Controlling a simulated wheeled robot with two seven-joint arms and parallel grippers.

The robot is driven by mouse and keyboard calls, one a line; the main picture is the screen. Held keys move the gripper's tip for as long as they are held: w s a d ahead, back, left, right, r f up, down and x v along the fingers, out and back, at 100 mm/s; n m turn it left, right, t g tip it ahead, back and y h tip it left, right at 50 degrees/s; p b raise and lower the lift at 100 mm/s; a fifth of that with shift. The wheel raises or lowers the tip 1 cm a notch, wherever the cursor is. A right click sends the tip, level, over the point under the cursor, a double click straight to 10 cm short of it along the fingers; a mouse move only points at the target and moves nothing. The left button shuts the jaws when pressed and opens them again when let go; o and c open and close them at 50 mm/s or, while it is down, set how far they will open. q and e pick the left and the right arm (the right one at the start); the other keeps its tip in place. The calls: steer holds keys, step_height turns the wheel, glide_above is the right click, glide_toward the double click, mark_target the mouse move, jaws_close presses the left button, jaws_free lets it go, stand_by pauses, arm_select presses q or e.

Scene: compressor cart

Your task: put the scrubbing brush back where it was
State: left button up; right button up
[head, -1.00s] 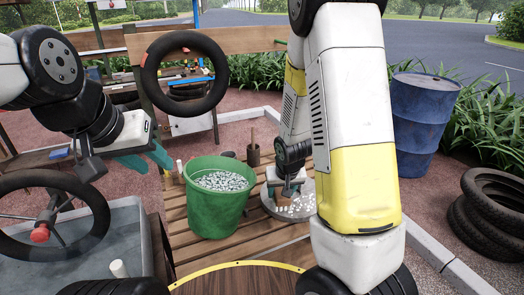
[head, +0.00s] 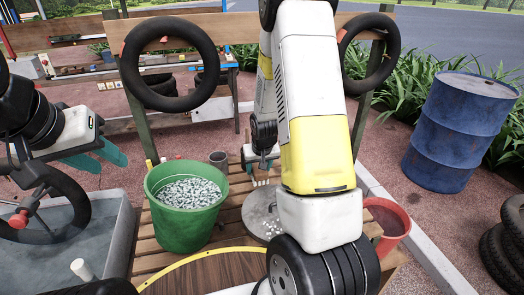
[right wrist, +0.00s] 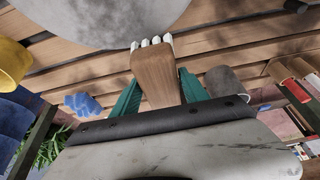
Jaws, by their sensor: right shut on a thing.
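My right gripper (head: 262,163) is shut on the scrubbing brush (right wrist: 158,80), which has a brown wooden body and white bristles. In the right wrist view the brush sits between the teal fingers, bristles pointing away from the palm. In the head view its white bristles (head: 260,183) show below the gripper, near the back edge of a round grey disc (head: 258,213). The disc also shows in the right wrist view (right wrist: 95,22). I cannot tell whether the bristles touch anything. My left gripper (head: 97,157) is open and empty at the left, its teal fingers apart.
A green bucket (head: 163,230) of pale pieces stands left of the disc on the slatted wooden table (head: 225,238). A grey-brown cup (head: 218,158) stands behind the bucket. A red bucket (head: 388,222) is at the right. White bits (head: 271,230) lie on the disc.

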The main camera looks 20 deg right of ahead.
steer(key=w+d, duration=0.3)
steer(key=w+d+f, duration=0.1)
steer(key=w+d, duration=0.6)
steer(key=d, duration=0.1)
steer(key=shift+w+d+f, duration=0.2)
steer(key=shift+w+d, duration=0.05)
steer(key=shift+f, duration=1.75)
steer(key=shift+a+f, duration=0.1)
steer(key=shift+f, duration=0.05)
steer(key=o, duration=1.3)
